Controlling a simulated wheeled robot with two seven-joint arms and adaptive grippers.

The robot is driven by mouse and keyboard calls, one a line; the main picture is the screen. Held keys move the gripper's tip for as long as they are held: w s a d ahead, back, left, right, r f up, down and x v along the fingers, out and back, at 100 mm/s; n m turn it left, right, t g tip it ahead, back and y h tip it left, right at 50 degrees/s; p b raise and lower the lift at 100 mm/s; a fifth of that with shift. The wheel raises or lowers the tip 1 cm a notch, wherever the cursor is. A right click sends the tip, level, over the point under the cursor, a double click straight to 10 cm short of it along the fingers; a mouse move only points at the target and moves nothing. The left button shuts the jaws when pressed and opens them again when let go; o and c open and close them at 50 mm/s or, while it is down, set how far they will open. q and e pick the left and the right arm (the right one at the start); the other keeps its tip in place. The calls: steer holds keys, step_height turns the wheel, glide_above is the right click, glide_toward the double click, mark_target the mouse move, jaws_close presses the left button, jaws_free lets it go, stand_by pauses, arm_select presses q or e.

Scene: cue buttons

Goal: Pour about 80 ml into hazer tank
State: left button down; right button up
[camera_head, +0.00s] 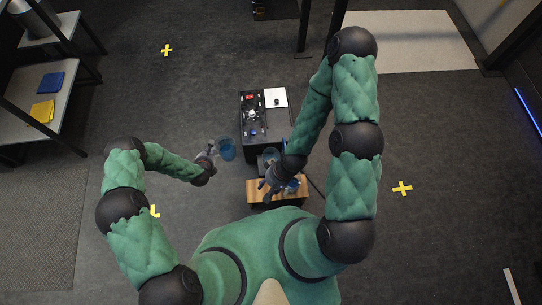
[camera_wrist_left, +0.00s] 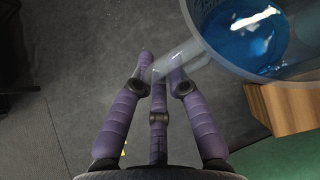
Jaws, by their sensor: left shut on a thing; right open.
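A clear jug (camera_head: 227,149) with blue liquid (camera_wrist_left: 250,45) is held off to the left of the dark equipment case (camera_head: 246,108). My left gripper (camera_head: 212,150) is shut on the jug's handle (camera_wrist_left: 182,60); in the left wrist view the purple fingers (camera_wrist_left: 160,75) close around it. A round clear vessel (camera_head: 270,155) stands at the near end of the case; it may be the hazer tank, but it is too small to tell. My right gripper (camera_head: 268,183) is open over the wooden box (camera_head: 262,197) and partly hides it.
The wooden box also shows in the left wrist view (camera_wrist_left: 290,108). A small blue thing (camera_head: 291,186) is by the right gripper. A shelf with blue and yellow cloths (camera_head: 42,110) stands far left. Floor left of the jug is clear.

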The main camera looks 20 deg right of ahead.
arm_select(q)
steer(key=d+f+b, duration=0.1)
steer(key=d+f, duration=0.1)
steer(key=f, duration=0.6)
steer(key=d+f+m+b, duration=0.1)
steer(key=d+f, duration=0.2)
steer(key=f, duration=0.5)
steer(key=shift+s+d+f+m+h, duration=0.2)
steer(key=shift+s+d+m+h, duration=0.1)
steer(key=shift+s+d+h, duration=0.1)
arm_select(e)
step_height(320, 180, down, 3)
steer(key=shift+r, duration=0.15)
arm_select(q)
steer(key=shift+a, duration=0.1)
arm_select(e)
steer(key=shift+d, duration=0.15)
